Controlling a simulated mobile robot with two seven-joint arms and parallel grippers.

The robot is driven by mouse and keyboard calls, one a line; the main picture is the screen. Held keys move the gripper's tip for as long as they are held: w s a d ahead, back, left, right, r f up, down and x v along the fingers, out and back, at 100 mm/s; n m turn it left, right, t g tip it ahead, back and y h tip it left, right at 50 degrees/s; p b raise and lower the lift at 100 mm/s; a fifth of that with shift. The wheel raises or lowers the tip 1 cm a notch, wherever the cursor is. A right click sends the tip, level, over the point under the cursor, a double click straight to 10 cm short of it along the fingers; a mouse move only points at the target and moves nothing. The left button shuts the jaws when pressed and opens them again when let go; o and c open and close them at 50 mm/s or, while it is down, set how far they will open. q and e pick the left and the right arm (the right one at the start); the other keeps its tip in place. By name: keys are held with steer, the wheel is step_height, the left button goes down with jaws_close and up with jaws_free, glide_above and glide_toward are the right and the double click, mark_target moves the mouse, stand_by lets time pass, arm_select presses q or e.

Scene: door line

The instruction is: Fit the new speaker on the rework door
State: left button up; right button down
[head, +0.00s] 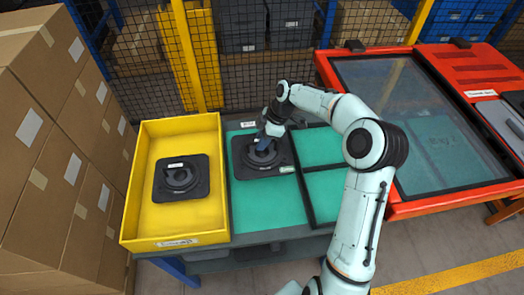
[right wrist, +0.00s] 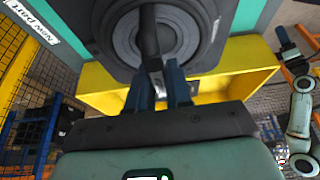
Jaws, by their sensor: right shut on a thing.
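The new speaker (head: 250,168), a black square plate with a round cone, lies in the left part of a teal tray (head: 265,208). My right gripper (head: 266,138) is over it. The right wrist view shows the gripper's blue fingers (right wrist: 160,85) shut on a dark upright bar at the middle of the speaker (right wrist: 208,25). A "New part" label (right wrist: 32,22) is on the tray edge. I cannot tell whether the speaker is lifted. An arm that appears to be my left, with its gripper (right wrist: 283,38), shows at the right of the wrist view. No door is clearly identifiable.
A yellow bin (head: 138,200) with another black speaker (head: 181,178) stands left of the tray. The tray's right compartments look empty. A red-framed bench (head: 408,208) with a glassy panel (head: 425,100) stands at right. Cardboard boxes (head: 40,150) stack at left; mesh fencing (head: 140,75) is behind.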

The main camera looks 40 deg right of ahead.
arm_select(q)
steer(key=w+r+p, duration=0.2)
steer(key=w+r, duration=0.1)
steer(key=shift+w, duration=0.35)
arm_select(e)
step_height(320, 180, up, 15)
steer(key=shift+w+f, duration=0.15)
steer(key=shift+f, duration=0.05)
arm_select(q)
steer(key=shift+s, duration=0.25)
arm_select(e)
steer(key=shift+s, duration=0.25)
